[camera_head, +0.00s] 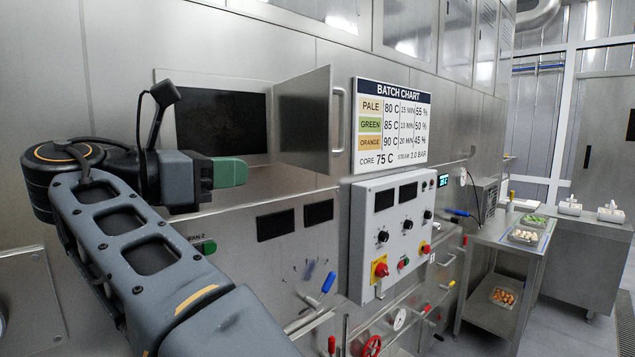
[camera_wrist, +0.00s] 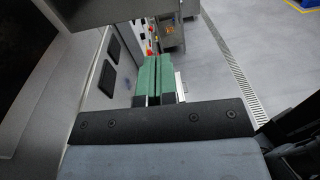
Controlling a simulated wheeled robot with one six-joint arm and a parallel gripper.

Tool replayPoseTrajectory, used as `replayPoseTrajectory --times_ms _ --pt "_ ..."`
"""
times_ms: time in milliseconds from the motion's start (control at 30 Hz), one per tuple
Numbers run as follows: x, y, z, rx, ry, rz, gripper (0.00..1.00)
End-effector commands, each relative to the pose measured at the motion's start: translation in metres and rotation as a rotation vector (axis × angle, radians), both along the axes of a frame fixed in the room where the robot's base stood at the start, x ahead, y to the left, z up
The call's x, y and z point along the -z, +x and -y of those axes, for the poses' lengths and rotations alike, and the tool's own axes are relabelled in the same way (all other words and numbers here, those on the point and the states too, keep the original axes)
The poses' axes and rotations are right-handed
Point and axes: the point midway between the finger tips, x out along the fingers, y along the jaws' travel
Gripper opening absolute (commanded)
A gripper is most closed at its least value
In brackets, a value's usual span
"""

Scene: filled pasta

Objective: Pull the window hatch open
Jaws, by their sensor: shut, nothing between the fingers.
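The window hatch (camera_head: 303,122) is a steel door with a bar handle (camera_head: 338,118) at its right edge. It stands swung out from the wall, and the dark window opening (camera_head: 222,122) shows to its left. My gripper (camera_head: 236,172) is in front of the opening, left of the hatch and a little below its middle, apart from the handle. Its green fingers are closed together with nothing between them, as the wrist view (camera_wrist: 153,75) also shows. In the wrist view the hatch's lower part (camera_wrist: 128,14) seems to hang at the top, dark and blurred.
A batch chart (camera_head: 392,125) hangs right of the hatch. Below it a control box (camera_head: 390,235) with knobs juts from the wall. Valves and a red handwheel (camera_head: 372,346) are lower down. A steel table (camera_head: 515,232) with trays stands at the right; the floor before it is clear.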

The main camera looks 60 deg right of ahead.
Motion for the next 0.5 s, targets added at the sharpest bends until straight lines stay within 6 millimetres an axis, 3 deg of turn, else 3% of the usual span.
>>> replayPoseTrajectory --times_ms 233,500 --pt "-0.017 -0.012 -0.004 0.094 -0.024 -0.069 0.0" --pt "-0.024 -0.02 0.011 0.094 -0.024 -0.072 0.0"
